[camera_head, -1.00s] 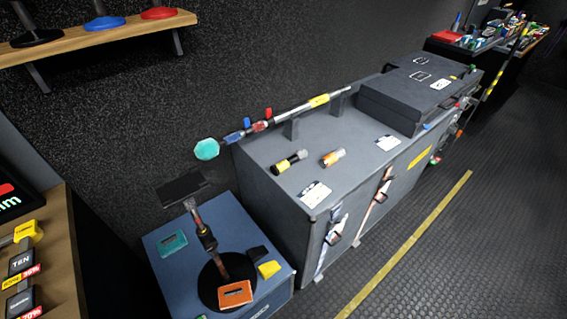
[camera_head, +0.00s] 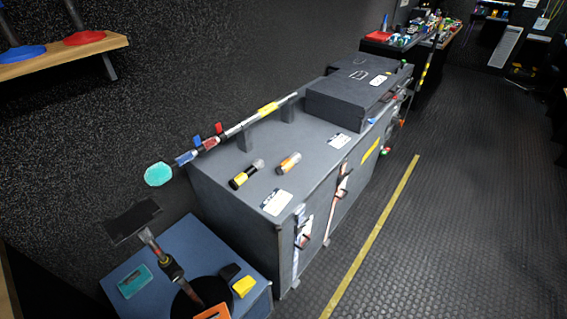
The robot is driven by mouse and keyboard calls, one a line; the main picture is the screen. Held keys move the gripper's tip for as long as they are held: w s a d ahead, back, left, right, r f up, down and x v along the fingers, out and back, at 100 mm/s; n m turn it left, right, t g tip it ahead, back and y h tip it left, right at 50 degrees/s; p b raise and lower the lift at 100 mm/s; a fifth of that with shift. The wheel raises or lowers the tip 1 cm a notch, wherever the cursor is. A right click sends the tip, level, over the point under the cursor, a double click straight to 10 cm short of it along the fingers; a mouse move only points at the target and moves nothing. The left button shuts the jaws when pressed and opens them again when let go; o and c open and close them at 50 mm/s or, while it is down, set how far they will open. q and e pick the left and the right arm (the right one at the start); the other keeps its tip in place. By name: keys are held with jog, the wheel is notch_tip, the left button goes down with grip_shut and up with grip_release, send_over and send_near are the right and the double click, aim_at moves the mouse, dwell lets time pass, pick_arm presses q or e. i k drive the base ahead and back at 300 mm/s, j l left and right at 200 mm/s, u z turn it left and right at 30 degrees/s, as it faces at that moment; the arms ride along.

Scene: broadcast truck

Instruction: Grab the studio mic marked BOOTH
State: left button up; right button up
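No mark reading BOOTH is legible in this view, so I cannot tell which item is the marked mic. On the upper left shelf stand a blue round base (camera_head: 22,52) and a red round base (camera_head: 85,38), each with an upright stem cut off by the top edge. A yellow-and-black cylinder (camera_head: 246,174) and an orange one (camera_head: 289,163), perhaps handheld mics, lie on the grey case. A pole with a teal tip (camera_head: 158,174) rests on brackets along the case's back edge. Neither of my grippers is in view.
The grey case (camera_head: 225,207) fills the middle, with a black case (camera_head: 335,107) on its far end. A blue box (camera_head: 187,240) at lower left bears a stand (camera_head: 164,256), a teal item and a yellow block. The floor right of the yellow line (camera_head: 372,236) is open.

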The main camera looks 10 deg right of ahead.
aim_at(282, 168)
jog(key=l+u, duration=0.1)
jog(key=u, duration=0.3)
jog(key=i+l+u, duration=0.1)
jog(key=u, duration=0.35)
jog(key=i+l+u, duration=0.3)
jog(key=l, duration=0.8)
jog(key=l+u, duration=0.3)
jog(key=l, duration=0.8)
jog(key=k, duration=0.05)
